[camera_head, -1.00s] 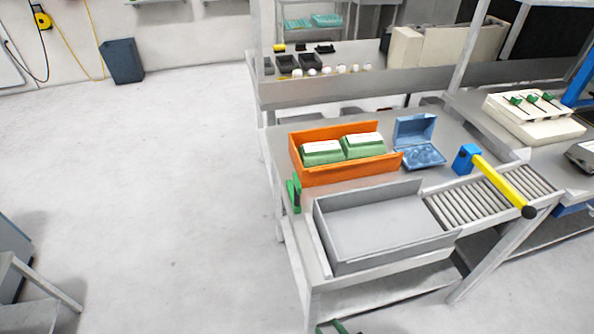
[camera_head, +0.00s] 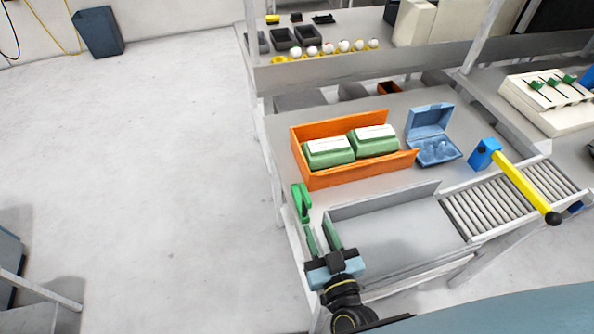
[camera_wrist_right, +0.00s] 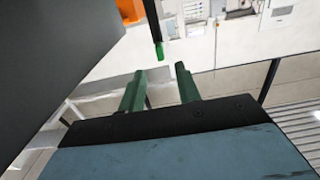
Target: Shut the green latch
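The green latch (camera_head: 301,203) is a bright green lever at the left edge of the table, beside the orange bin's near left corner. A bright green tip on a dark bar (camera_wrist_right: 159,50), which may be part of it, shows beyond the fingers in the wrist view. My right gripper (camera_head: 318,229) has green fingers spread apart and empty, just short of the latch and over the left end of the grey tray (camera_head: 385,197). Its fingers (camera_wrist_right: 160,72) also show in the wrist view. No contact with the latch is visible. My left gripper is out of view.
A roller track (camera_head: 500,210) and a yellow lever (camera_head: 528,185) with a blue mount lie farther right. Floor left of the table is free.

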